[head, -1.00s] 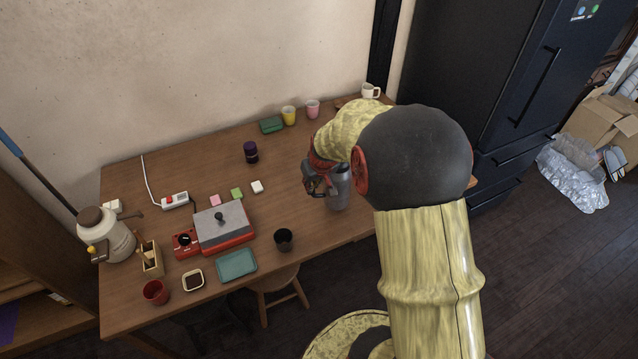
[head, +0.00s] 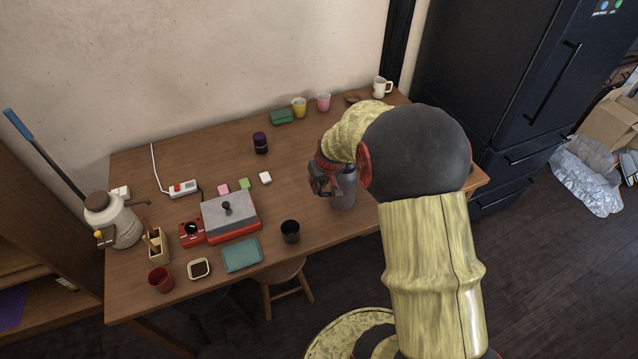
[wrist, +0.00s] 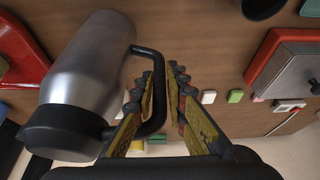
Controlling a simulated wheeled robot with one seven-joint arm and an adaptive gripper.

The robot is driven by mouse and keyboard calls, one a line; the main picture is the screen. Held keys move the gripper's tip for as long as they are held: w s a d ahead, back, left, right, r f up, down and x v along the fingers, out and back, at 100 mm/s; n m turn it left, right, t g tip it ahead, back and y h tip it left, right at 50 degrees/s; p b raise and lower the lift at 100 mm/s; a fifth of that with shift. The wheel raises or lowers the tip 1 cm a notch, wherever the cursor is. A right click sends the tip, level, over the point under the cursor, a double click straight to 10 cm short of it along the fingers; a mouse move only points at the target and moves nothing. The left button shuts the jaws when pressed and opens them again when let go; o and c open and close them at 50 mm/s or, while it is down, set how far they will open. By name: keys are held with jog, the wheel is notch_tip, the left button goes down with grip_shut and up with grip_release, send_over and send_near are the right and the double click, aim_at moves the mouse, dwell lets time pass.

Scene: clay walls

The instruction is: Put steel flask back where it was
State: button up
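The steel flask (head: 345,192) is a grey metal jug with a dark lid and a black loop handle. It is upright over the right part of the table, near the front edge. My gripper (head: 322,180) is at its left side, shut on the handle. In the wrist view the flask (wrist: 88,72) fills the left side, and its handle passes between the fingers of my gripper (wrist: 163,78). I cannot tell whether the flask's base touches the table.
The wooden table (head: 200,150) holds a grey-and-red cooker (head: 230,213), a black cup (head: 290,231), a teal tray (head: 242,255) and a purple-banded jar (head: 260,143). Yellow (head: 299,107) and pink (head: 323,101) cups and a white mug (head: 382,87) stand behind. Table around the flask is mostly clear.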

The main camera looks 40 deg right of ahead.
jog(key=o, duration=0.3)
jog(key=shift+r, duration=0.15)
jog(key=s+a+r+p, duration=0.2)
jog(key=s+a+r, duration=0.1)
jog(key=r, duration=0.5)
jog(key=s+a+r+p, duration=0.2)
jog(key=a+r, duration=0.1)
jog(key=r, duration=0.6)
jog(key=s+a+r+n, duration=0.1)
jog(key=s+a+r, duration=0.3)
jog(key=s+a, duration=0.1)
jog(key=s+a+r, duration=0.4)
jog(key=s+a, duration=0.2)
jog(key=s, duration=0.1)
jog(key=s+a+r+n+t+y, duration=0.1)
jog(key=s+a+r, duration=0.3)
jog(key=s+a, duration=0.1)
jog(key=shift+s+a+r+n, duration=0.1)
jog(key=shift+s+a+n, duration=0.2)
jog(key=shift+s, duration=0.4)
